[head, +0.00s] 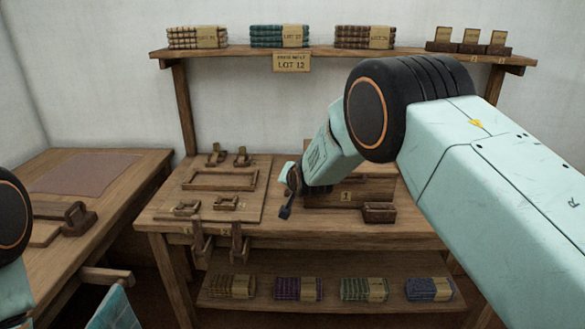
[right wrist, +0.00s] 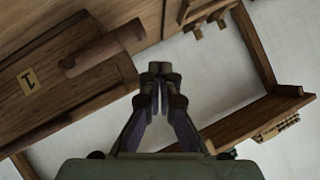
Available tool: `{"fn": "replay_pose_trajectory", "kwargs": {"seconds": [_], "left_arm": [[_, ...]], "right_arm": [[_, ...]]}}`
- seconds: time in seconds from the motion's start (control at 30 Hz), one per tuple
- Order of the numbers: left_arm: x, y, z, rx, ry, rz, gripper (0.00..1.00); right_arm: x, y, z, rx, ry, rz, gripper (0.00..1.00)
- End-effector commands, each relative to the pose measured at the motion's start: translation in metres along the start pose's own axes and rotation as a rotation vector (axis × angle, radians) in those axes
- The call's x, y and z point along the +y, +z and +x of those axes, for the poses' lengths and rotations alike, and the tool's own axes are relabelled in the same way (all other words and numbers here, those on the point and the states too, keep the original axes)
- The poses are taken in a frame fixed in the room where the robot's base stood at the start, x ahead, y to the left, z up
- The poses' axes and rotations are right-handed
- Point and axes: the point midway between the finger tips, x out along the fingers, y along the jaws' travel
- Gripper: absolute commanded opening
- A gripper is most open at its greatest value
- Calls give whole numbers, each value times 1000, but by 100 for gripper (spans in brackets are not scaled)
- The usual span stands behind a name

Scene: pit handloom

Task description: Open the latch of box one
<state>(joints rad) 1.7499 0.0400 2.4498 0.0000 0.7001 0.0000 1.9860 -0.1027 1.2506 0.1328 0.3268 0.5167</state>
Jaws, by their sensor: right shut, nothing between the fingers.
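Box one (head: 349,196), a brown wooden box with a small "1" label, stands on the bench's right half, partly behind my right arm. In the right wrist view its label (right wrist: 29,79) shows at the left. A dark wooden bar (right wrist: 103,47) lies across the wood near the label; I cannot tell whether it is the latch or how it is set. My right gripper (head: 287,206) hangs just left of the box, apart from it. Its fingers (right wrist: 160,77) are closed together and empty. My left gripper is out of view; only part of that arm shows at the left edge.
A small wooden box (head: 379,212) sits in front of box one at the right. A board (head: 215,206) with several wooden fittings covers the bench's left half. A shelf (head: 340,52) with folded cloth bundles is above, and a lower shelf (head: 330,300) holds more.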

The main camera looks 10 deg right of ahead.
Motion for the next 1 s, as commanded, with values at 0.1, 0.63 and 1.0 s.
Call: {"fn": "replay_pose_trajectory", "kwargs": {"seconds": [0.1, 0.63, 1.0], "left_arm": [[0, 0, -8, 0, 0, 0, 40], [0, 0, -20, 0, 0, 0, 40], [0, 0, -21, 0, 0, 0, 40]], "right_arm": [[-7, -5, -15, -2, 1, -2, 0], [-26, 0, -86, -1, 1, -1, 0], [-28, 2, -98, -1, 1, 1, 0]]}}
